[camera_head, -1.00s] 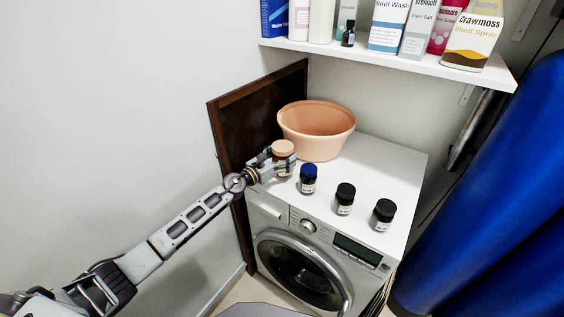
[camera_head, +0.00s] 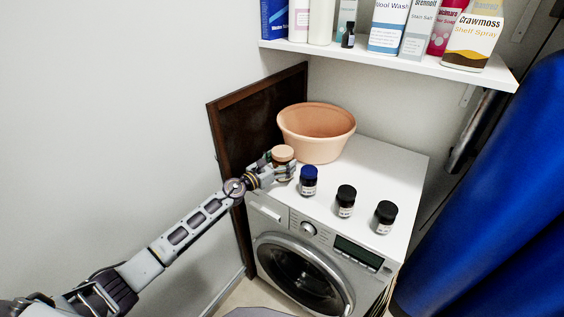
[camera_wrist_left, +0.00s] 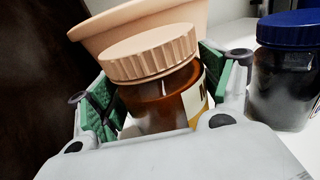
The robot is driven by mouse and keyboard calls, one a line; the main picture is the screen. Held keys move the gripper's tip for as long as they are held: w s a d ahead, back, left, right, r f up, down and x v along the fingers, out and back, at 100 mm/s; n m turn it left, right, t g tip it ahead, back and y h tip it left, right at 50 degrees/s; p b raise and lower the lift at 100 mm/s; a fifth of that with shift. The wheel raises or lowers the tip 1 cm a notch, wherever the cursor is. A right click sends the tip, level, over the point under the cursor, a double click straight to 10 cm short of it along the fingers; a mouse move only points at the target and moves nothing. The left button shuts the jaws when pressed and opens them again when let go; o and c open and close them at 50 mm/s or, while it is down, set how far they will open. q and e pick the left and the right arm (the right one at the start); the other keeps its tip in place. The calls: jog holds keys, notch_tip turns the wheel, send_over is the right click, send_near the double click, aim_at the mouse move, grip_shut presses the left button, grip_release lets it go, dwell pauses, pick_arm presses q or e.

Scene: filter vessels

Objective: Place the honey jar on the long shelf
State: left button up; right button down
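The honey jar, amber glass with a ribbed tan lid, stands at the back left of the washing machine's white top in the head view (camera_head: 283,153). It fills the middle of the left wrist view (camera_wrist_left: 160,88), with part of a pale label at its right. My left gripper (camera_head: 280,168) has its green-padded fingers on both sides of the jar body, below the lid, and looks shut on it. In the wrist view the pads (camera_wrist_left: 162,92) appear against the glass. The jar's base is hidden, so I cannot tell whether it touches the top. My right gripper is out of view.
A blue-lidded jar (camera_head: 308,181) stands close right of my gripper. Two black-lidded jars (camera_head: 345,201) (camera_head: 386,217) stand further right. A terracotta bowl (camera_head: 317,135) is just behind. A long white wall shelf (camera_head: 400,64) holds bottles and boxes. A dark board (camera_head: 240,120) leans at left.

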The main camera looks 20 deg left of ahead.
aim_at(274, 166)
pick_arm(q)
jog(key=shift+o, duration=1.2)
jog(key=shift+r, duration=0.2)
jog(key=shift+s+a+f, duration=0.1)
jog(key=shift+s+a, duration=0.1)
jog(key=shift+s, duration=0.05)
jog(key=shift+s+a, duration=0.3)
jog(key=shift+s, duration=0.3)
jog(key=shift+v, duration=1.9)
jog(key=shift+b+v, duration=0.35)
jog(key=shift+v, duration=0.75)
jog(key=shift+b+v, duration=0.35)
jog(key=shift+v, duration=1.75)
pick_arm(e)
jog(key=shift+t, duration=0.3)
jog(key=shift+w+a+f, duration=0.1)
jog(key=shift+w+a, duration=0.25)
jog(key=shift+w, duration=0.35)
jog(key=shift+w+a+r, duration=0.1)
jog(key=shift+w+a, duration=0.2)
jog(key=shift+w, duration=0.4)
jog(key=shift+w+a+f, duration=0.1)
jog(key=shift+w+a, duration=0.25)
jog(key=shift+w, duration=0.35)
